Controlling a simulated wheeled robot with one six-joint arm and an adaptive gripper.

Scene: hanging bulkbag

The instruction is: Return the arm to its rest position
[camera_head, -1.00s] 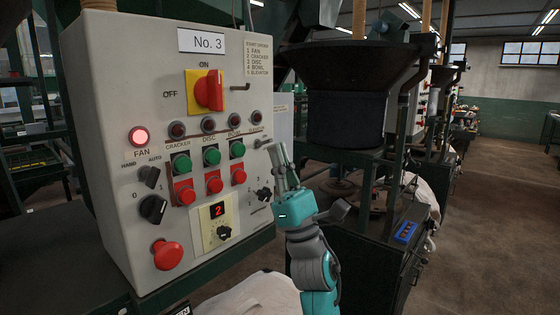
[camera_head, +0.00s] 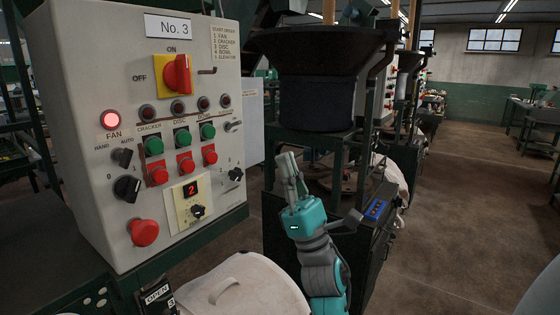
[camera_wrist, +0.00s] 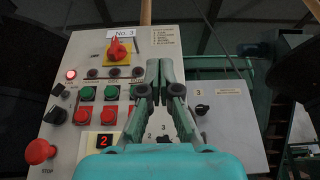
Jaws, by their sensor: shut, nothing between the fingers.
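My gripper (camera_head: 288,172) is teal and grey and points up in the head view, to the right of the control panel. Its fingers are together and hold nothing. It is apart from the control panel (camera_head: 90,65), a grey box marked No. 3. In the wrist view the shut fingers (camera_wrist: 164,68) stand in front of the panel (camera_wrist: 75,52) and hide part of its right side. My teal and grey arm reaches up from the bottom of the head view.
A dark hopper machine (camera_head: 318,110) stands behind my gripper. A white bulk bag (camera_head: 240,290) lies low in front of the panel, beside an OPEN sign (camera_head: 157,296). A blue switch box (camera_head: 376,210) sits to the right. Brown floor (camera_head: 460,215) is open at the right.

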